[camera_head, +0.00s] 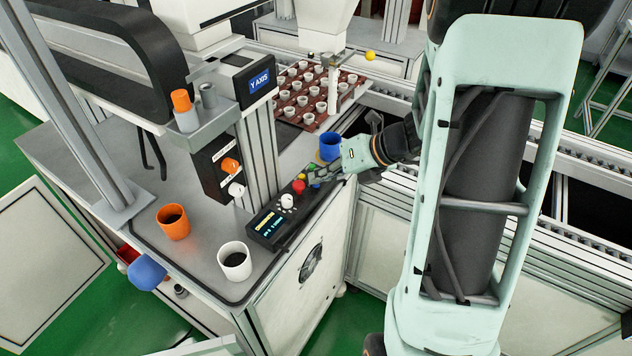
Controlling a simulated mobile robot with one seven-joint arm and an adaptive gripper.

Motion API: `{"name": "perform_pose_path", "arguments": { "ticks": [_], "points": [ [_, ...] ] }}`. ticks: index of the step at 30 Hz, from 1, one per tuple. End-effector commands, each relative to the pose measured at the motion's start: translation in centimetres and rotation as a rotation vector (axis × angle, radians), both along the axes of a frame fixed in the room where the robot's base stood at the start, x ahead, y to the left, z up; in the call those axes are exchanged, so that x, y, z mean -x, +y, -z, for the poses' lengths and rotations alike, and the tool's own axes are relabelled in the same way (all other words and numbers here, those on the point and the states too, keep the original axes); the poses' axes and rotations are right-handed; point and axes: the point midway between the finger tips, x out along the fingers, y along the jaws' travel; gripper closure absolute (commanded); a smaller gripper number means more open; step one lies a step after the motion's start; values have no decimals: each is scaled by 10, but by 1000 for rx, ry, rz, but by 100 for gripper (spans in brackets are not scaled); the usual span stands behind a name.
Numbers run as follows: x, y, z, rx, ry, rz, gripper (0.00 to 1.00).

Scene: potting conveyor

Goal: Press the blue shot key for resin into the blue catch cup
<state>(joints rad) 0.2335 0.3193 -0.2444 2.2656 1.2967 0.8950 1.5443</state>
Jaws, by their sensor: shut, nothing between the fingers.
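A blue cup (330,147) stands upright on the bench behind the far end of a black control box (268,226). The box has a lit display, a white knob (287,201), a red button (298,186) and small yellow and green buttons around its far end. My gripper (318,175) is shut and empty, with its fingers over that far end, just right of the red button and in front of the blue cup. I cannot make out a blue key on the box; the fingers cover part of that end. Whether the fingertips touch the box is unclear.
An orange cup (173,221) and a white cup (234,260), both with dark insides, stand on the bench. A post carries a "Y AXIS" display (262,80) and a panel with orange and white knobs. A brown tray (300,113) of small white pots lies behind.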

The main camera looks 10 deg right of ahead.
Motion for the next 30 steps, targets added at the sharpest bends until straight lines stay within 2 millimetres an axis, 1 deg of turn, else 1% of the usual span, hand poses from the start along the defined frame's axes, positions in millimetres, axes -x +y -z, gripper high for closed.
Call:
{"name": "perform_pose_path", "arguments": {
  "ticks": [10,20,23,30],
  "points": [
    [0,0,-18,0,1,-1,100],
    [0,0,-17,0,1,-1,100],
    [0,0,-20,0,0,0,100],
    [0,0,-44,0,0,0,100]
  ]
}}
